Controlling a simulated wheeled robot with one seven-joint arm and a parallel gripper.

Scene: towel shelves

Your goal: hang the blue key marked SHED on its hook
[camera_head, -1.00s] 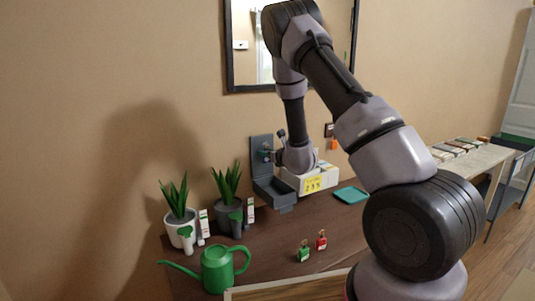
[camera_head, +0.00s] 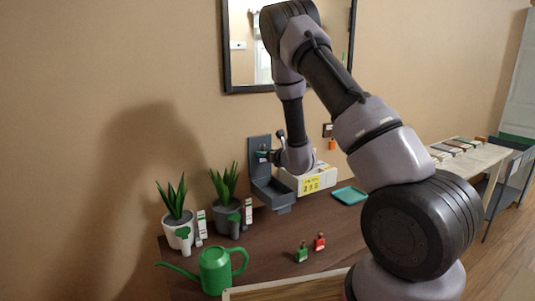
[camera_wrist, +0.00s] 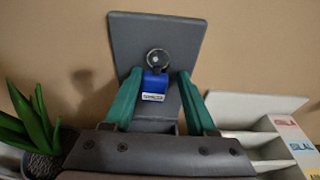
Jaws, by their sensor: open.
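The blue key tag (camera_wrist: 155,84) with a white label shows in the wrist view. Its lettering is too small to read surely. It hangs below a round metal ring (camera_wrist: 158,59) in front of a dark grey upright panel (camera_wrist: 138,35). Whether the ring sits over a hook I cannot tell. My gripper (camera_wrist: 159,76) is open, with one green finger on each side of the tag and a visible gap to each. In the head view, my gripper (camera_head: 266,155) is at the grey panel (camera_head: 256,172) on the wall; the blue tag cannot be made out there.
A white box (camera_head: 318,180) stands right of the panel. Two potted plants (camera_head: 175,205) (camera_head: 226,190) stand left. A green watering can (camera_head: 214,272), green tag (camera_head: 301,254) and red tag (camera_head: 320,243) are in front. An orange tag (camera_head: 332,145) hangs on the wall.

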